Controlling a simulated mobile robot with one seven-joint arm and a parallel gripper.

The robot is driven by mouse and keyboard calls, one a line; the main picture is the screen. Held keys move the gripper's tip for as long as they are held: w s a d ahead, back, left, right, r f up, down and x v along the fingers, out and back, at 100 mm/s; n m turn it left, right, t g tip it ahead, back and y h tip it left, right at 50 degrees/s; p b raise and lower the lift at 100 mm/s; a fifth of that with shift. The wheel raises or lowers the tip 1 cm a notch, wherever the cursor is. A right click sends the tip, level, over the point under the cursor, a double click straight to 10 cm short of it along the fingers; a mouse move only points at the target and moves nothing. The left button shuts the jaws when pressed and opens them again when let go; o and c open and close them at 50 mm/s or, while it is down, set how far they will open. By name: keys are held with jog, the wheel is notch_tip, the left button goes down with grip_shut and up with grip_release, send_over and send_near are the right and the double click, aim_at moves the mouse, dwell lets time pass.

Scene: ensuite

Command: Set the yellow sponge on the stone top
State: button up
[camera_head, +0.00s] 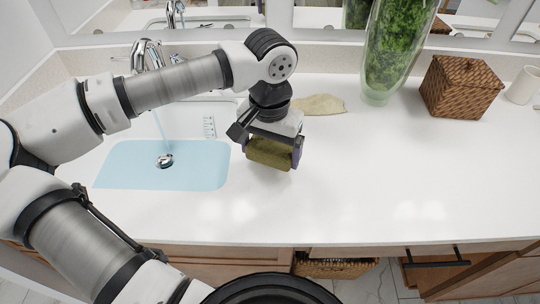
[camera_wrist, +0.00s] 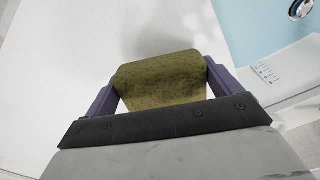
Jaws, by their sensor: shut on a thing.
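The yellow sponge (camera_head: 270,153) is olive-yellow and sits between the two fingers of my gripper (camera_head: 272,150), which is shut on it. In the wrist view the sponge (camera_wrist: 160,80) is pinched between the purple fingers of my gripper (camera_wrist: 160,92). The stone top (camera_head: 380,180) is a white counter. The sponge is over the counter just right of the sink, with a soft shadow beside it in the wrist view. I cannot tell whether it touches the surface.
The sink basin (camera_head: 165,178) holds light-blue water, with a running faucet (camera_head: 148,55) behind. A beige cloth-like piece (camera_head: 318,105) lies behind my gripper. A glass vase with greenery (camera_head: 395,45), a woven box (camera_head: 460,87) and a white cup (camera_head: 523,86) stand back right. The front right counter is clear.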

aim_at(270, 160)
jog(key=shift+f, duration=1.5)
jog(key=shift+f, duration=0.15)
jog(key=o, duration=0.6)
notch_tip(270, 160, up, 12)
jog(key=shift+r+b, duration=0.2)
jog(key=shift+b, duration=0.5)
